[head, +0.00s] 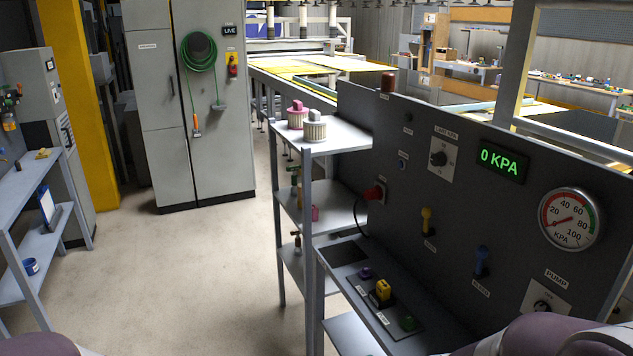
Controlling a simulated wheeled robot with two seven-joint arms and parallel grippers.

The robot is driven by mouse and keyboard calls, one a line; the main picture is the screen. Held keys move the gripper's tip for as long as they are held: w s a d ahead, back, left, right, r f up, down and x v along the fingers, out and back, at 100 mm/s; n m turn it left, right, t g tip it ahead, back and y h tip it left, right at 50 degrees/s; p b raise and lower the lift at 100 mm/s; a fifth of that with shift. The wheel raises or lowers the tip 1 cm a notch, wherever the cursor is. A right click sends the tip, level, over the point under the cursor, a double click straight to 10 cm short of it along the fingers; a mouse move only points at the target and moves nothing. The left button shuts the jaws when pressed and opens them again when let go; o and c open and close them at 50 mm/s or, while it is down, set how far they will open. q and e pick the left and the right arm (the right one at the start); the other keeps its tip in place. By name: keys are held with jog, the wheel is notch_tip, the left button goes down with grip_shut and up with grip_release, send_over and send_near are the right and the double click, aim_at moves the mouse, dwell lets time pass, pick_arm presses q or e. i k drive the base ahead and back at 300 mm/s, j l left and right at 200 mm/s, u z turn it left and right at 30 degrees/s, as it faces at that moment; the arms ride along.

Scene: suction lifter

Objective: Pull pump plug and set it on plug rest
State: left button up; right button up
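A red plug (375,193) sits in the dark control panel (440,215) at its left side, with a black cable hanging from it; I take it for the pump plug. A flat dark pad (345,252) lies at the far left end of the ledge below the panel and is bare; it may be the plug rest, but I cannot read a label on it. Neither gripper shows. Only rounded purple-grey parts of my arms show at the bottom left and bottom right edges.
The ledge holds a purple knob (365,273), a yellow switch (382,291) and a green button (407,322). Yellow (427,221) and blue (482,262) levers stick out of the panel. The display (501,161) reads 0 KPA. A shelf rack (335,137) stands beside the panel; open floor lies left.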

aim_at(375, 193)
jog(key=i+j+u, duration=0.2)
jog(key=i, duration=0.65)
jog(key=i+j+u, duration=0.25)
jog(key=i, duration=0.65)
jog(key=i+z, duration=0.3)
jog(key=z, duration=0.2)
jog(key=i+j+z, duration=0.2)
jog(key=z, duration=0.25)
jog(key=i+j+z, duration=0.25)
jog(key=z, duration=0.25)
jog(key=i+j+z, duration=0.25)
jog(key=z, duration=0.25)
jog(key=i+j+z, duration=0.1)
jog(key=j+z, duration=1.35)
jog(key=l, duration=0.1)
